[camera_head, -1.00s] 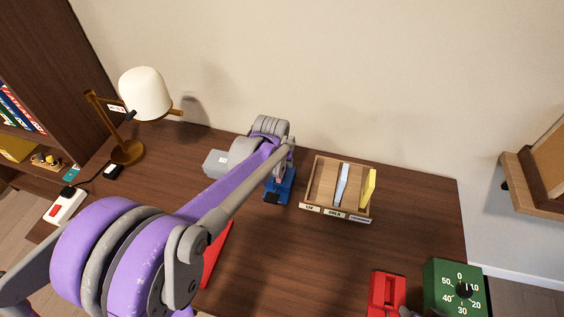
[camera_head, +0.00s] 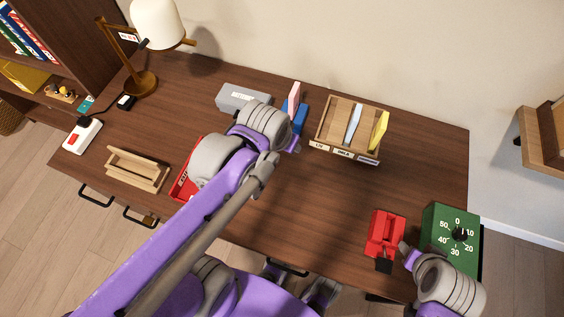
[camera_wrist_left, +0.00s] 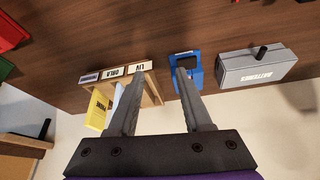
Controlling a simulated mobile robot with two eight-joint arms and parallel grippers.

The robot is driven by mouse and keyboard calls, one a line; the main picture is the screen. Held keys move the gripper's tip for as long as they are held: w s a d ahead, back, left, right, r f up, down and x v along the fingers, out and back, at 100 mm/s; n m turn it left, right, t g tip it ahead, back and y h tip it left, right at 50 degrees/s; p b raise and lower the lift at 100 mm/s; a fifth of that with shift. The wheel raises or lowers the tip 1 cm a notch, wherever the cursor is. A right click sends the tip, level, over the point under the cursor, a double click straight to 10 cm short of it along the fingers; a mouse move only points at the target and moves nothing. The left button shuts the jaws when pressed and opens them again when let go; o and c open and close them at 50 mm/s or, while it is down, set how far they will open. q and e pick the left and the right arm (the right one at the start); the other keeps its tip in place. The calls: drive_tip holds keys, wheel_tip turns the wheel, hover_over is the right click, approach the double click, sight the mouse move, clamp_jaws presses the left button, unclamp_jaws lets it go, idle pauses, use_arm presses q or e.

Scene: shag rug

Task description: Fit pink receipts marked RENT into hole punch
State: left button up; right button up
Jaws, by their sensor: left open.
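A pink slip (camera_head: 293,97) stands upright at the blue device (camera_head: 300,117), which looks like the hole punch, at the back of the desk; I cannot read its marking. The blue device also shows in the left wrist view (camera_wrist_left: 186,72), with a dark slot; no pink shows there. In the head view my left wrist hides the fingertips. My right gripper (camera_head: 403,252) is beside a red device (camera_head: 386,230) with a black end; its fingers are unclear.
A wooden sorter (camera_head: 322,134) holds a blue and a yellow slip. A grey labelled box (camera_head: 243,98) stands left of the blue device. A green timer (camera_head: 450,238), red tray (camera_head: 184,183), wooden holder (camera_head: 137,170) and lamp (camera_head: 142,82) also stand here. The middle right is clear.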

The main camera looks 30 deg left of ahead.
use_arm(q)
drive_tip(key=s+d+f, duration=0.2)
drive_tip(key=s+f, duration=0.2)
drive_tip(key=s, duration=0.2)
drive_tip(key=shift+d+m, duration=0.15)
drive_tip(key=shift+m, duration=0.25)
drive_tip(key=shift+s+r, duration=0.1)
use_arm(e)
drive_tip(key=shift+w, duration=0.1)
use_arm(q)
wheel_tip(320, 180, up, 6)
drive_tip(key=w+p, duration=0.1)
drive_tip(key=p, duration=0.4)
drive_tip(key=shift+w+t, duration=0.2)
drive_tip(key=shift+t, duration=0.1)
use_arm(e)
wheel_tip(320, 180, up, 6)
drive_tip(key=w, duration=0.1)
drive_tip(key=shift+w, duration=0.15)
use_arm(q)
drive_tip(key=shift+w, duration=0.1)
use_arm(e)
drive_tip(key=shift+w, duration=0.1)
use_arm(q)
drive_tip(key=shift+r, duration=0.1)
use_arm(e)
drive_tip(key=shift+r, duration=0.1)
